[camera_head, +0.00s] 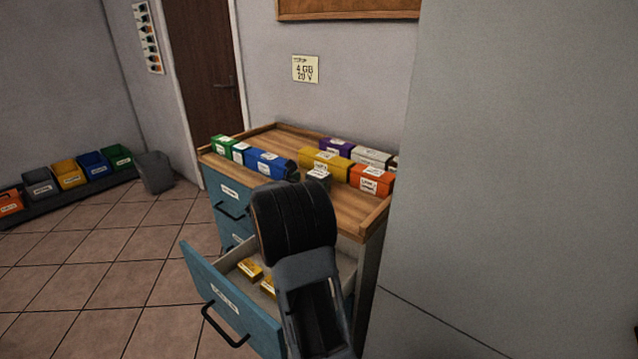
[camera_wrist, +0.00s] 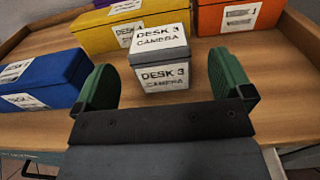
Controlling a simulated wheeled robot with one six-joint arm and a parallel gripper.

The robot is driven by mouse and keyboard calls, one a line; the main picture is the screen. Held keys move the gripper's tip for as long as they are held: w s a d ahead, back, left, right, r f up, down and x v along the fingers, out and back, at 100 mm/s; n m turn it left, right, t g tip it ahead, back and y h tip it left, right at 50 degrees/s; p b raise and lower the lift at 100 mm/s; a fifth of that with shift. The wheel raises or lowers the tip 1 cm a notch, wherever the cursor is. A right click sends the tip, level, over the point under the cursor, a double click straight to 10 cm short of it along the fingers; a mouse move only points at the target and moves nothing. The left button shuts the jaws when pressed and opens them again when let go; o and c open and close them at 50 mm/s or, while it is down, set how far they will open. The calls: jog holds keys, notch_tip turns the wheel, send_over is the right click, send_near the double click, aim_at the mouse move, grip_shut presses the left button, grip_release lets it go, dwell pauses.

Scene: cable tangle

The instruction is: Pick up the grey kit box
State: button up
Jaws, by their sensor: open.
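The grey kit box (camera_wrist: 161,72) stands on the wooden cabinet top, with white labels reading "DESK 3 CAMERA" on its lid and front. In the head view the grey kit box (camera_head: 319,176) shows just beyond my arm, partly hidden by it. My gripper (camera_wrist: 165,78) is open, with one green finger on each side of the grey box. The finger tips are hard to make out in the head view behind my arm.
A blue box (camera_wrist: 40,80) lies close to the left finger. A yellow box (camera_wrist: 105,30) stands directly behind the grey box, and an orange box (camera_wrist: 238,14) behind right. The cabinet top (camera_head: 350,212) has a raised rim. An open drawer (camera_head: 235,305) with yellow items juts out below.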

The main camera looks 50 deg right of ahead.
aim_at(320, 172)
jog(key=shift+w+d+p, duration=0.2)
jog(key=shift+d, duration=1.4)
jog(key=shift+w+d+p, duration=0.15)
jog(key=shift+d, duration=1.45)
jog(key=shift+c, duration=0.5)
jog(key=c, duration=0.9)
jog(key=shift+c, duration=0.3)
jog(key=shift+r, duration=0.1)
